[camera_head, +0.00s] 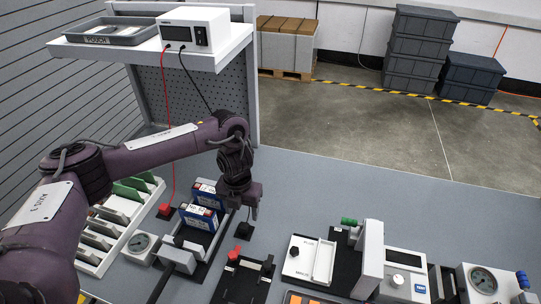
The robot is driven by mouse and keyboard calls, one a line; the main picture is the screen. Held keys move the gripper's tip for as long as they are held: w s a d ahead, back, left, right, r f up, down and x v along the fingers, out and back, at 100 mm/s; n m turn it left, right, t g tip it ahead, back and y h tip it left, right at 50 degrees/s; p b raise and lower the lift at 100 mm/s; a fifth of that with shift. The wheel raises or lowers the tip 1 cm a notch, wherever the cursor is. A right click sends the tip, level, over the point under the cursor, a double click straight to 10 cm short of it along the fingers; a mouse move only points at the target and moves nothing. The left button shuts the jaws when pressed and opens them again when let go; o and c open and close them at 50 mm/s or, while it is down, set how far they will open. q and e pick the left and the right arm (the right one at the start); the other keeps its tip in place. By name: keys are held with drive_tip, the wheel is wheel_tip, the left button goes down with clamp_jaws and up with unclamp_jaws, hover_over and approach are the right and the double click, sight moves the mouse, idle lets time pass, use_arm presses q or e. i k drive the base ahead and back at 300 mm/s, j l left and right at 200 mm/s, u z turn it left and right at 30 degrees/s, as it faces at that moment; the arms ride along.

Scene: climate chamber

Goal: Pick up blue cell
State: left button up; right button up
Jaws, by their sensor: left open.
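Two blue cells with white tops and labels stand on the bench left of its middle. The rear blue cell (205,187) is partly hidden by the front one. The front blue cell (197,220) stands at the far end of a grey and black fixture (194,262). My left gripper (245,212) points down just right of the cells, open, with its arm reaching over from the left. I cannot tell whether a finger touches a cell. My right gripper is out of view.
A white slotted rack (92,262) with green plates and a dial gauge (139,244) stand left of the cells. A black fixture with a red knob (236,253) is in front; white instruments (310,258) stand to the right. The bench behind them (340,180) is clear.

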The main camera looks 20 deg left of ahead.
sight(204, 195)
drive_tip(key=k, duration=1.5)
